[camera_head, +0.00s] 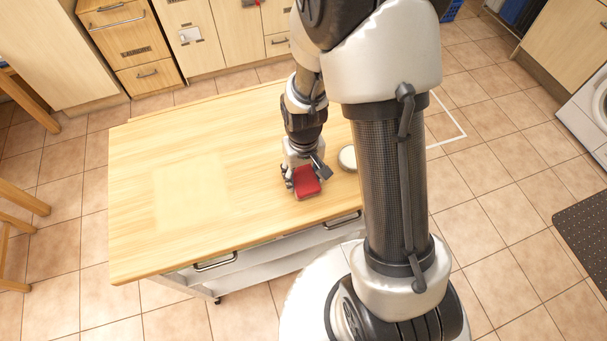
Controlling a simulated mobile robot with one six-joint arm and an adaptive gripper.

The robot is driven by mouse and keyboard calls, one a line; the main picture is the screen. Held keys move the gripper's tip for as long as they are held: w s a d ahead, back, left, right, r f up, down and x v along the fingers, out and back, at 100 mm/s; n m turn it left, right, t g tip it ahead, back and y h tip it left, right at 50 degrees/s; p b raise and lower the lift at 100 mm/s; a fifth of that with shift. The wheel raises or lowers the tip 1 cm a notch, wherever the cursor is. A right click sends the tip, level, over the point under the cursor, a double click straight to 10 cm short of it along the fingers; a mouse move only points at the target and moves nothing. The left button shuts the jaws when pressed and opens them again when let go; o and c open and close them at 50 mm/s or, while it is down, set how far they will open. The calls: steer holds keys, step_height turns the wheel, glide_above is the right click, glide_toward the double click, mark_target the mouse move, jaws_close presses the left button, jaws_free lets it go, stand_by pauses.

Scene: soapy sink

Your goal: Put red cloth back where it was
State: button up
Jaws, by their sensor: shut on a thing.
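The red cloth (306,181) is a small folded red piece at the right part of the wooden table top (190,240), near its front edge. My gripper (300,180) points down over the table and is shut on the red cloth. The cloth is at or just above the table surface; I cannot tell whether it touches. Part of the cloth is hidden by the gripper fingers.
A round pale-topped object (348,157) stands on the table just right of my gripper, partly hidden by my arm. The left and middle of the table are bare. Drawer handles (215,262) stick out at the front. Cabinets (130,45) stand behind.

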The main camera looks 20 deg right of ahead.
steer(key=shift+f, duration=0.15)
steer(key=o, duration=1)
steer(key=shift+o, duration=0.2)
step_height(320, 180, up, 13)
steer(key=p, duration=0.4)
step_height(320, 180, up, 11)
steer(key=t, duration=0.2)
glide_above(304, 177)
steer(key=s, duration=0.4)
steer(key=s+r+t, duration=0.2)
steer(key=s+r, duration=0.6)
steer(key=s, duration=0.2)
steer(key=shift+s+t, duration=0.3)
